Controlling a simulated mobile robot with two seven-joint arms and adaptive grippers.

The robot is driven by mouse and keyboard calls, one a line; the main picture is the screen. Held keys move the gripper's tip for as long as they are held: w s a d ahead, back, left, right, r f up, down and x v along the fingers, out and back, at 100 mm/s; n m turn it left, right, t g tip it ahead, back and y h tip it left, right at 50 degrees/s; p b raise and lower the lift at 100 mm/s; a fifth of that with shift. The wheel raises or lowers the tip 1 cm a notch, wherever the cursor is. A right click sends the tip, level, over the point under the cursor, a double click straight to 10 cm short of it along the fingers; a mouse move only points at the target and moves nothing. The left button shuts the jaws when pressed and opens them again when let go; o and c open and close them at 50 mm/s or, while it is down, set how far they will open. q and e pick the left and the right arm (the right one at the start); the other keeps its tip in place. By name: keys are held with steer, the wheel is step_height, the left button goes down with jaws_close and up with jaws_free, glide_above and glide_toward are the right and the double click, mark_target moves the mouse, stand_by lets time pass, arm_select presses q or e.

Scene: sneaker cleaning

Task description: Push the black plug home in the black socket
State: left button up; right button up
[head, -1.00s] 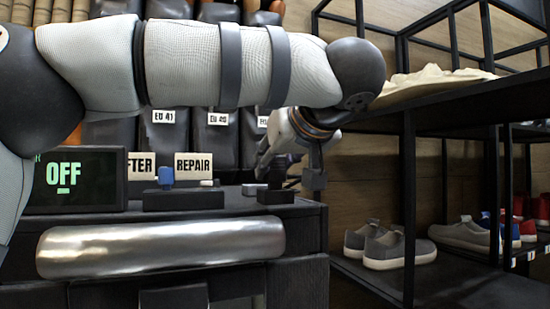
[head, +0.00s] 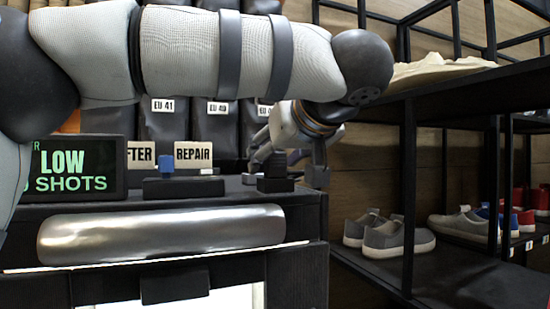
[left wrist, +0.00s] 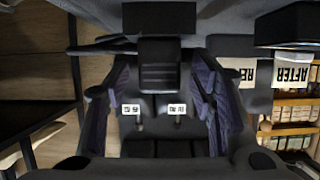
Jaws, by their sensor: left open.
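The black plug (head: 272,166) stands upright at the black socket (head: 275,185) near the right end of the bench top. I see no clear gap between them, but dark on dark hides how deep the plug sits. My left gripper (head: 284,173) comes down from above with its fingers spread on either side of the plug, apart from it. In the left wrist view the open fingers (left wrist: 160,112) with purple pads flank a black block (left wrist: 160,65), which seems to be the plug or socket. My right gripper is not in view.
A blue piece (head: 166,163) stands on a black base (head: 184,188) left of the socket. A display (head: 75,168) reads LOW and SHOTS. A black shelf rack with shoes (head: 398,240) stands right.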

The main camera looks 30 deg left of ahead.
arm_select(q)
steer(key=v, duration=1.1)
steer(key=shift+s+d, duration=0.1)
steer(key=shift+d, duration=0.05)
